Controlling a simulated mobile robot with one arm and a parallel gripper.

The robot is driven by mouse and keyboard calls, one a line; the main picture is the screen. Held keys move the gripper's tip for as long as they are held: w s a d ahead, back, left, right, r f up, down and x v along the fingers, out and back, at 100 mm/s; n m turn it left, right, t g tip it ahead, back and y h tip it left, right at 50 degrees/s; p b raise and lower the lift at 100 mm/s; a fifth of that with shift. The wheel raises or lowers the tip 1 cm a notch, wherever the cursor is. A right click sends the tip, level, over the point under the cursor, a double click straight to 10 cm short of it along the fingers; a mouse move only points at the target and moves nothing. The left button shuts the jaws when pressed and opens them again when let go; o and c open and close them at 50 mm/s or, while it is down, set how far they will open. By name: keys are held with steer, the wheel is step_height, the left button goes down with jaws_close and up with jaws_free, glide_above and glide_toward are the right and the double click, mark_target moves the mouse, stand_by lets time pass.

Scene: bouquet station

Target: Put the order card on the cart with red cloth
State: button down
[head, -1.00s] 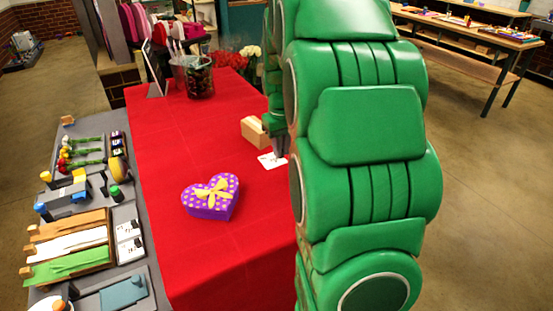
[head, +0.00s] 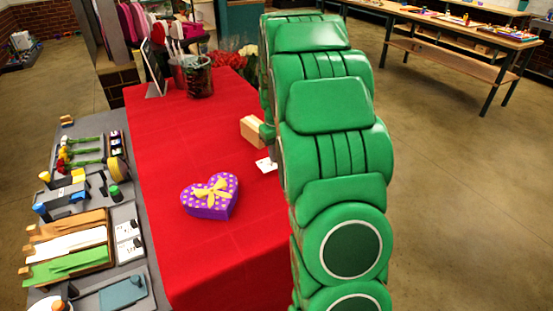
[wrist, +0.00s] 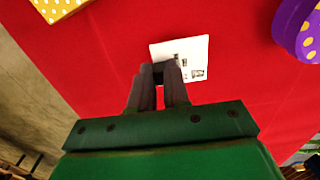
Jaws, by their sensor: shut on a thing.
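The white order card (wrist: 184,56) with small dark print is at the fingertips of my gripper (wrist: 166,72) in the wrist view. The fingers are shut on its near edge. In the head view the card (head: 265,164) shows over the right part of the red cloth (head: 200,130) on the cart, partly covered by my arm. My gripper is hidden behind the arm there. The card looks close to the cloth, but I cannot tell if it touches.
A purple heart-shaped box (head: 210,196) with a yellow bow sits on the cloth. A tan box (head: 253,130) stands just behind the card. A dark vase (head: 192,76) is at the back. A grey table (head: 145,300) with flowers and supplies adjoins the left.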

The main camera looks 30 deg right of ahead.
steer(key=shift+f, duration=1.15)
steer(key=shift+f, duration=0.1)
steer(key=c, duration=1.1)
jaws_free()
step_height(320, 180, up, 11)
steer(key=shift+f, duration=0.2)
steer(key=shift+s+r, duration=0.1)
steer(key=shift+r, duration=0.75)
